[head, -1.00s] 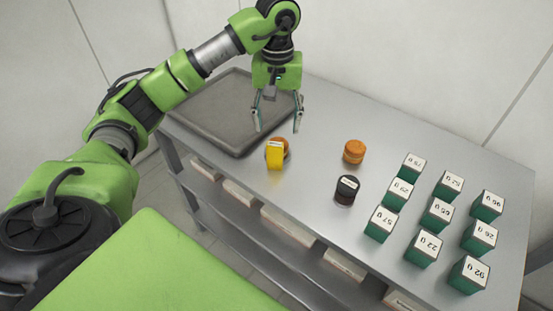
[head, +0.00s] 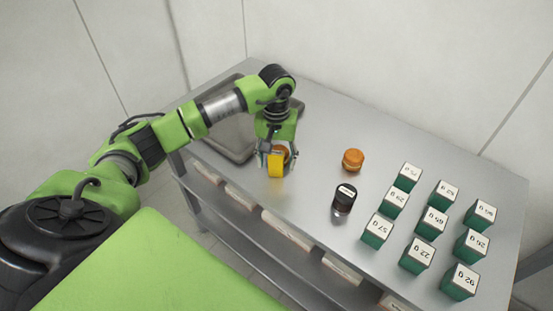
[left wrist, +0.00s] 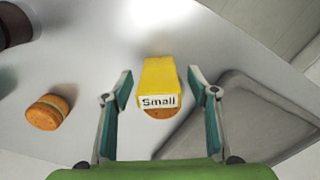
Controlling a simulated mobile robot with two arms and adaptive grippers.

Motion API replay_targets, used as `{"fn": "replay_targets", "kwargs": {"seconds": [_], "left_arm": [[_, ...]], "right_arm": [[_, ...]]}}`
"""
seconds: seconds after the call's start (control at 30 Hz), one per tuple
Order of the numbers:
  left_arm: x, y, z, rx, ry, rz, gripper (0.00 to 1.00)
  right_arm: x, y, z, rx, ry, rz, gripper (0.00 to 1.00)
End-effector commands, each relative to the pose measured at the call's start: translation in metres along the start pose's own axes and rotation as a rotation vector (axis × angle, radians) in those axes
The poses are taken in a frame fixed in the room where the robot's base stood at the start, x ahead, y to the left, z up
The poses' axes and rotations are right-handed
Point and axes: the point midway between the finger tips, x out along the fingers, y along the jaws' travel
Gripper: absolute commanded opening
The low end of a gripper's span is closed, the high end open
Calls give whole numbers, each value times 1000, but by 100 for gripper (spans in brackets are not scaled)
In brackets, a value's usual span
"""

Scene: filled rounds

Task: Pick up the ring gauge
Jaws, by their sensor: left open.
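A yellow piece (head: 275,167) with a white label, likely the ring gauge, stands on the metal table. In the left wrist view the yellow piece (left wrist: 158,72) reads "Small". An orange-brown round (head: 284,152) shows at its edge; the round (left wrist: 163,112) is mostly hidden by the yellow piece, and I cannot tell if it sits inside or behind. My left gripper (head: 278,158) is open, low over the yellow piece. In the wrist view its fingers (left wrist: 160,88) stand on either side, with gaps to both. My right gripper is not in view.
Another orange round (head: 353,160) and a dark labelled cylinder (head: 344,199) stand to the right. Several green blocks with gram labels (head: 431,223) stand in rows farther right. A grey tray (head: 228,146) lies at the left end. The table between tray and back edge is clear.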

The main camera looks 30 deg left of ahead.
Motion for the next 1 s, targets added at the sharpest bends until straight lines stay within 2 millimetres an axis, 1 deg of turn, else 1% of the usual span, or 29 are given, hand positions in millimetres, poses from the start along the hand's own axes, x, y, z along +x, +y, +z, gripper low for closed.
{"fn": "replay_targets", "kwargs": {"seconds": [0.03,0.1,0.2,0.4,0.43,0.47,0.5,0.6,0.67,0.7,0.87,0.93,1.0], "left_arm": [[5,1,2,1,-5,1,54],[14,0,1,1,-4,0,54],[20,0,0,1,-1,1,54],[21,0,0,1,1,1,54],[21,0,0,1,1,1,48],[21,0,0,1,1,1,41],[21,0,0,1,1,1,30],[21,0,0,1,0,1,8],[21,0,0,1,0,1,8],[20,0,0,1,1,1,4],[20,0,0,1,1,1,4],[17,0,0,1,1,1,4],[9,0,-1,1,3,1,4]], "right_arm": [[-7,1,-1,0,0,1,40],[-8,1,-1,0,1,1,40],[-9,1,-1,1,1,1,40],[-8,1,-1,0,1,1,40],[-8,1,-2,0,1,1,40],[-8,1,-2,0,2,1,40],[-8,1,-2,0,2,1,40],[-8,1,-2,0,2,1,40],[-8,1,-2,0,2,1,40],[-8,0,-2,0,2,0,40],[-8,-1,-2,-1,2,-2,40],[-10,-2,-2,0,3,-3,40],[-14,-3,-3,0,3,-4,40]]}}
